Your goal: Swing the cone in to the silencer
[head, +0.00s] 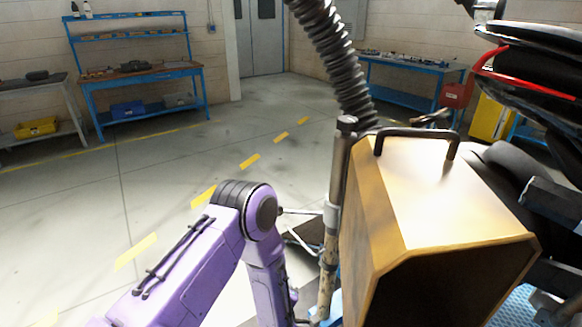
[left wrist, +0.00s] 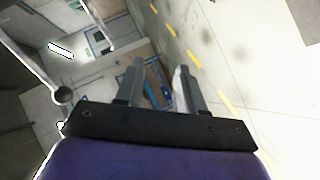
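The cone (head: 430,195), a tan-yellow box-like hood with a dark open mouth, stands at centre right in the head view. A black handle (head: 418,135) is on its top, and it sits beside a worn upright post (head: 335,220). My purple left arm is left of the post; its gripper is hidden or out of frame there. In the left wrist view my left gripper (left wrist: 158,72) is open, its two grey fingers apart with only distant background between them. My right gripper is not in view. I cannot clearly pick out the silencer; the motorcycle (head: 530,75) is at the right.
A ribbed dark hose (head: 338,60) rises behind the cone. Blue workbenches (head: 140,77) stand along the back wall, and a yellow cabinet (head: 490,117) is at the right. The floor (head: 70,200) at the left is clear, with yellow dashes.

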